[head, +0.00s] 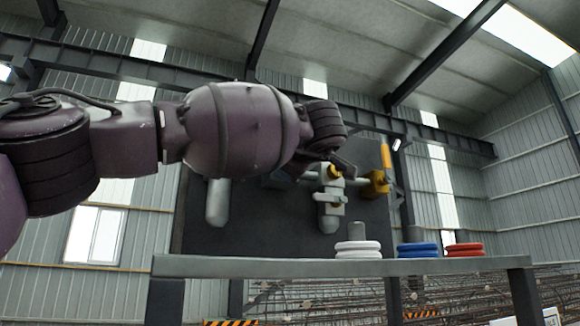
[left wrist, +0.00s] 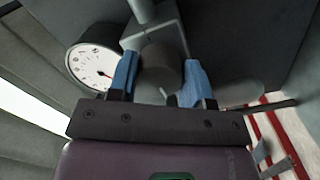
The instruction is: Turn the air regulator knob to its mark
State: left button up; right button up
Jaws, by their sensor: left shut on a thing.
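The air regulator knob (left wrist: 160,68) is a dark grey round cap in the left wrist view, with a small pale line at its lower edge. It sits on a grey regulator body (left wrist: 180,38). My left gripper (left wrist: 162,80) has its two blue fingers on either side of the knob and is shut on it. My right gripper is not in view.
On the panel, a yellow valve (head: 376,183) with an upright handle is right of my wrist. Grey bowls hang there, one at left (head: 217,203). A grey table (head: 240,267) below carries white (head: 358,249), blue (head: 418,250) and red (head: 464,250) ringed items. Rebar lies behind.

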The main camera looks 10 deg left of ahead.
pick_arm(q)
jog(key=o, duration=0.9)
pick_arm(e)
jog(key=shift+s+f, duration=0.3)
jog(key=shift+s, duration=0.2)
pick_arm(q)
jog(key=shift+s, duration=0.1)
jog(key=shift+b+v, duration=0.95)
jog(key=shift+v, duration=4.45)
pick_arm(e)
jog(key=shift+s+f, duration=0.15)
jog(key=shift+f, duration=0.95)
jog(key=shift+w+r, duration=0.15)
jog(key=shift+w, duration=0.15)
